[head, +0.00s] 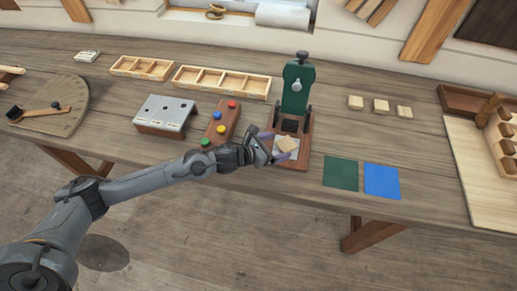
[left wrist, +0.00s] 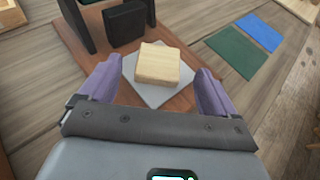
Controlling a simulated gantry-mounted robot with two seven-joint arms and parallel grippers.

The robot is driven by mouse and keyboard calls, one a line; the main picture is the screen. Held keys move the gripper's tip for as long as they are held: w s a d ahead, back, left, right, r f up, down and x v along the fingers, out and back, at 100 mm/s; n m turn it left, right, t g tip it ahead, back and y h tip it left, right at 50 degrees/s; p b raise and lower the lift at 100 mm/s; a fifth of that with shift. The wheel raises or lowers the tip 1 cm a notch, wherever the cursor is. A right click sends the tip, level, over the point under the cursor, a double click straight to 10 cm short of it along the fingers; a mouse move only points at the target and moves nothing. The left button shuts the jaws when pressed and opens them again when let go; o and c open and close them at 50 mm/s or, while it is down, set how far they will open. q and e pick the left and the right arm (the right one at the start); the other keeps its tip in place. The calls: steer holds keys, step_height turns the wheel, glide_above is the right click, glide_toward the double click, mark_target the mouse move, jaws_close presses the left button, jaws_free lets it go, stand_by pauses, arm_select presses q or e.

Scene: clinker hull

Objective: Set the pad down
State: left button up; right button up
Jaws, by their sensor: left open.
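A small square wooden pad (head: 287,144) lies on a light grey plate on the brown wooden base of the green press. It also shows in the left wrist view (left wrist: 158,63), resting on the grey plate (left wrist: 150,92). My left gripper (head: 276,148) is open, with its purple fingers standing apart on either side of the pad and plate. In the left wrist view gaps show between the fingers and the pad. My right gripper is not in view.
The green press (head: 297,85) rises just behind the pad. A board with coloured buttons (head: 222,122) stands close on the left. A green square (head: 341,173) and a blue square (head: 381,181) lie flat to the right. Several light wooden blocks (head: 381,105) sit farther back.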

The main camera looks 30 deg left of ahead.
arm_select(q)
steer(key=v, duration=0.8)
steer(key=shift+s+a, duration=0.15)
steer(key=shift+s, duration=0.05)
